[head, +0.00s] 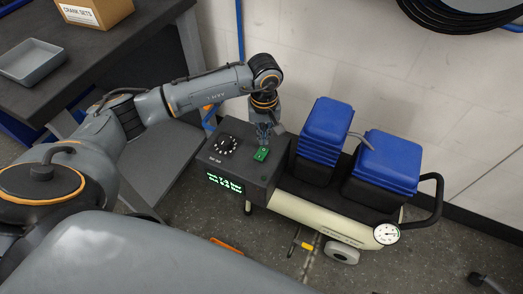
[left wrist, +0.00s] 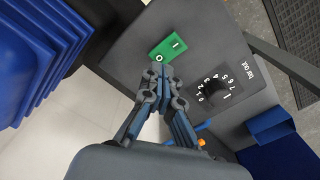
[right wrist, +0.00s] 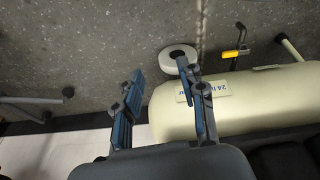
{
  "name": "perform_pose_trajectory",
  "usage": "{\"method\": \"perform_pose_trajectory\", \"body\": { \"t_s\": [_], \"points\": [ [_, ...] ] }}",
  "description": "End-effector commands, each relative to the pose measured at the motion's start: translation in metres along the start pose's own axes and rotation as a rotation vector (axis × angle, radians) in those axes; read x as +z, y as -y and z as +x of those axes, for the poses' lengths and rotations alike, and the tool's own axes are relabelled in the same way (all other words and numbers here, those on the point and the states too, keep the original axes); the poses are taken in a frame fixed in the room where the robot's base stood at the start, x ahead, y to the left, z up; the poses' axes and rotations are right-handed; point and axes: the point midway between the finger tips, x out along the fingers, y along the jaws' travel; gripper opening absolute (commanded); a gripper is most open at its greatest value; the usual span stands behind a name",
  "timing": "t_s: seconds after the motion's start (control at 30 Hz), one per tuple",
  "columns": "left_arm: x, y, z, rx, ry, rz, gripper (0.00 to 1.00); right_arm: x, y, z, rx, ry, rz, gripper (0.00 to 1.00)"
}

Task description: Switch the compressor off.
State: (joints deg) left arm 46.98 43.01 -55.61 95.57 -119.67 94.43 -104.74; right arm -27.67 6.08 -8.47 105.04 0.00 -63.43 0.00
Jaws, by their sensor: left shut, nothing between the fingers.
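The compressor has a dark control box (head: 225,165) on top and a cream tank (head: 315,218); the tank also shows in the right wrist view (right wrist: 235,105). A green rocker switch (head: 261,154) sits on the box's top face. In the left wrist view the switch (left wrist: 168,48) shows an I and an O mark, with the O end nearer my fingers; I cannot tell which end is pressed. My left gripper (head: 263,139) is shut and empty, its fingertips (left wrist: 160,76) close to the O end; contact is unclear. My right gripper (right wrist: 162,92) is open and empty near the tank.
A numbered dial (left wrist: 214,90) is beside the switch. A lit green display (head: 230,183) is on the box's front. Blue-black bins (head: 325,130) stand on the compressor's right. A round gauge (head: 386,234) is at the tank's end. A dark workbench (head: 100,70) is at left.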

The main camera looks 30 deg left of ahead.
Motion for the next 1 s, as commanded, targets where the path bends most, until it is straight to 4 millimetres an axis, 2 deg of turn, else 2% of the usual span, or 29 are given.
{"method": "perform_pose_trajectory", "body": {
  "t_s": [0.7, 1.0],
  "points": [
    [0.000, 0.000, -0.031, 0.000, -0.001, 0.000, 0.00, 0.032, 0.003, 0.045, -0.004, 0.031, -0.005, 0.40],
    [0.000, 0.000, -0.032, 0.000, 0.000, 0.000, 0.00, 0.036, 0.003, 0.050, -0.005, 0.032, -0.006, 0.40]
  ]
}}
